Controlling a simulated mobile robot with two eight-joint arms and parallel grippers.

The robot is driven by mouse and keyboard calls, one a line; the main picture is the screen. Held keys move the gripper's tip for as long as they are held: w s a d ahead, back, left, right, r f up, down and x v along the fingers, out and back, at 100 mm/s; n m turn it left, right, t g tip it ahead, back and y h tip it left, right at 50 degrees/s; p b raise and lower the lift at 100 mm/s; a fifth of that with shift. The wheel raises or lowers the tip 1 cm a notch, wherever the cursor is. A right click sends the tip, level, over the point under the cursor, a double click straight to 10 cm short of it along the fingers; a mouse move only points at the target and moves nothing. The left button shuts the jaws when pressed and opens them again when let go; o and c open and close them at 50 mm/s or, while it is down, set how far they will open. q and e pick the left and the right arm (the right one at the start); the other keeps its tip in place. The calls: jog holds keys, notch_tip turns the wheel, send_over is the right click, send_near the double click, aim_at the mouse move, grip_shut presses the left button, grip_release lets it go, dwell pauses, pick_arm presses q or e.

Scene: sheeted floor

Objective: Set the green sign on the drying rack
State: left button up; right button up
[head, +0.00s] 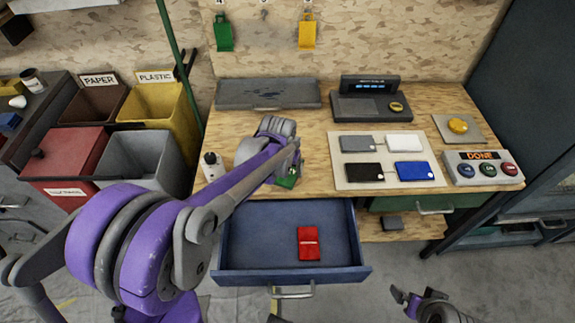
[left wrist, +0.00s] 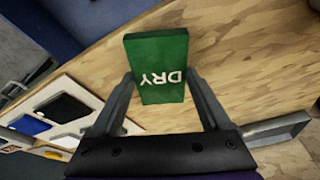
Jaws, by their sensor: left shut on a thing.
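The green sign (left wrist: 160,62) with white letters reading DRY is between the fingers of my left gripper (left wrist: 160,92). The letters look upside down in the left wrist view. In the head view my left gripper (head: 286,170) is low over the left part of the wooden bench, and only a bit of the green sign (head: 290,182) shows below it. A flat dark grey tray (head: 268,94) lies at the back left of the bench; I cannot tell whether it is the drying rack. My right gripper (head: 408,301) is low at the bottom right, open and empty.
A blue drawer (head: 262,240) stands open below, with a red item (head: 308,243) in it. A pale board (head: 340,178) with several flat pieces, a scale-like device (head: 370,106) and a DONE button box (head: 482,170) are to the right. A small bottle (head: 212,166) stands at left.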

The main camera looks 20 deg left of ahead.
pick_arm(q)
jog(key=shift+f, duration=0.6)
jog(key=shift+f+b, duration=0.6)
jog(key=shift+b, duration=0.05)
jog(key=o, duration=1.3)
jog(key=shift+r, duration=0.1)
